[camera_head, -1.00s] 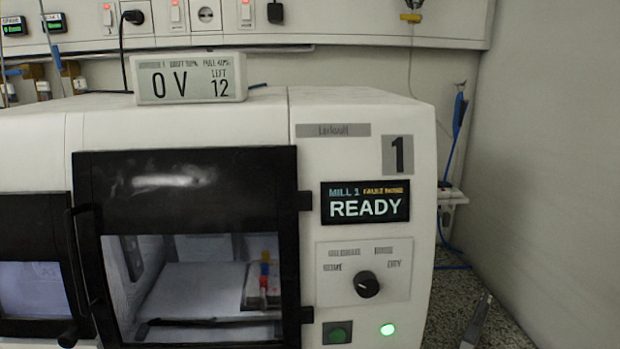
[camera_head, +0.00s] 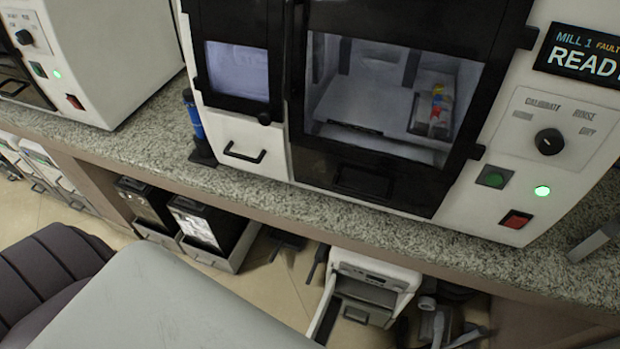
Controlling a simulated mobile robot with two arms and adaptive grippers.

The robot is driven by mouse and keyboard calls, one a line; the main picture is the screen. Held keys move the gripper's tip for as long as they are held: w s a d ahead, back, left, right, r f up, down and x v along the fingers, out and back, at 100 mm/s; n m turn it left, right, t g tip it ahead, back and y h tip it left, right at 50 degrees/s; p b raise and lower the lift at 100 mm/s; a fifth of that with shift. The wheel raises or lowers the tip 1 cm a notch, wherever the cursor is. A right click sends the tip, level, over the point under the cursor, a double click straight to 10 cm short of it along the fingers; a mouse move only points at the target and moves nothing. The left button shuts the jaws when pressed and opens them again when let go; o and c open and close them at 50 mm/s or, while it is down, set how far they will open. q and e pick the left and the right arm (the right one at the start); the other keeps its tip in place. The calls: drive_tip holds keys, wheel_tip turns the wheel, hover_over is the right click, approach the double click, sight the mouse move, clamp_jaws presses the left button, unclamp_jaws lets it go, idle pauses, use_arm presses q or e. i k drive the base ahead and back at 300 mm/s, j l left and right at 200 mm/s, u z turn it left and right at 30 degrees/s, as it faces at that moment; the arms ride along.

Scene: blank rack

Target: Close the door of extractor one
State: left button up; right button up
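The white machine with the "MILL 1" and "READY" display (camera_head: 585,55) stands on the counter at the upper right. I take it for extractor one. Its black-framed door (camera_head: 402,26) has a window, a dark vertical handle at its left edge and hinges on the right. Through the window I see a pale chamber and a small rack (camera_head: 432,117) with red, yellow and blue pieces. I cannot tell whether the door is fully shut or slightly ajar. Neither of my grippers is in view.
A speckled counter (camera_head: 235,205) runs along the front of the machines. A second white machine (camera_head: 130,60) stands at the left. A blue bottle-like object (camera_head: 194,118) stands between them. Below are dark bins (camera_head: 205,220), an open-drawered white unit (camera_head: 372,280) and a dark chair (camera_head: 50,270).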

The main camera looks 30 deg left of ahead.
sight(320, 329)
drive_tip(key=k+j+z, duration=0.25)
drive_tip(key=j, duration=0.35)
drive_tip(key=k+j+z, duration=0.2)
drive_tip(key=j, duration=0.3)
drive_tip(key=k+j+z, duration=0.25)
drive_tip(key=k+j, duration=0.2)
drive_tip(key=k+j+z, duration=0.2)
drive_tip(key=i+l, duration=0.05)
